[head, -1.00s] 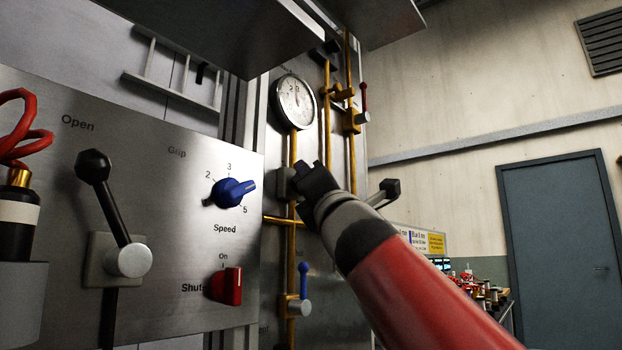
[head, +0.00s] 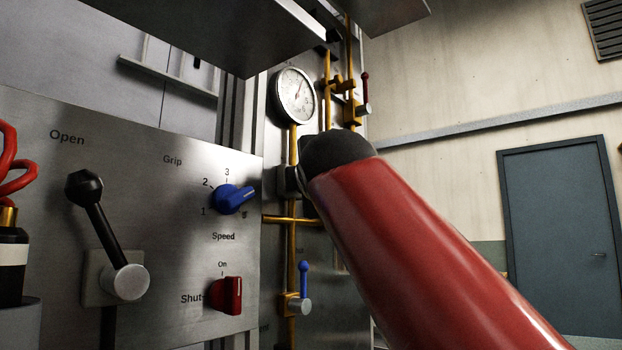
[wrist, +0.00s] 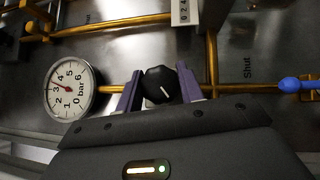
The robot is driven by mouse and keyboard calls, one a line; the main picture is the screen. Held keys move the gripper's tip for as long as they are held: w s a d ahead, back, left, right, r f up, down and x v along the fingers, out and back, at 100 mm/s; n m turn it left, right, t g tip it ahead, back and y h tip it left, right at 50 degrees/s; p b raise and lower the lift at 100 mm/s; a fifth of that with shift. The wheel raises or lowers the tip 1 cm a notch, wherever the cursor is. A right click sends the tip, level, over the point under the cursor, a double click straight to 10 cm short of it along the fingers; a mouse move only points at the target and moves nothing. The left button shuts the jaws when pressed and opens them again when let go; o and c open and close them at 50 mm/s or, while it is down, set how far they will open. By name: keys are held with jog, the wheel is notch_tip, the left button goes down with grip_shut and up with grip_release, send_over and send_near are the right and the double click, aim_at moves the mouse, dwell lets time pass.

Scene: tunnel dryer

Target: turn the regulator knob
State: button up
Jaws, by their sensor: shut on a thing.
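The regulator knob (wrist: 160,86) is black and fluted, with a white pointer line, and sits on a brass pipe. In the wrist view my gripper (wrist: 161,90) has its two purple-grey fingers on either side of it, shut on the knob. The round pressure gauge (wrist: 71,88) is left of the knob in the wrist view; its red needle points near 3 bar. The gauge (head: 295,96) also shows in the head view, above the knob's place. There my red arm hides the knob and most of the gripper.
A steel panel (head: 150,160) at left carries a black lever (head: 93,215), a blue speed knob (head: 232,199) and a red switch (head: 226,295). A blue-handled valve (head: 300,290) is below, a red-handled one (head: 364,95) upper right. A metal hood (head: 210,35) overhangs.

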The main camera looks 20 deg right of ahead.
jog(key=shift+m+g, duration=0.4)
jog(key=shift+m, duration=0.1)
jog(key=o, duration=1)
jog(key=s, duration=0.2)
jog(key=s+b, duration=0.1)
jog(key=s, duration=0.2)
jog(key=s+a+b, duration=0.1)
jog(key=s, duration=0.1)
jog(key=shift+s+f, duration=0.3)
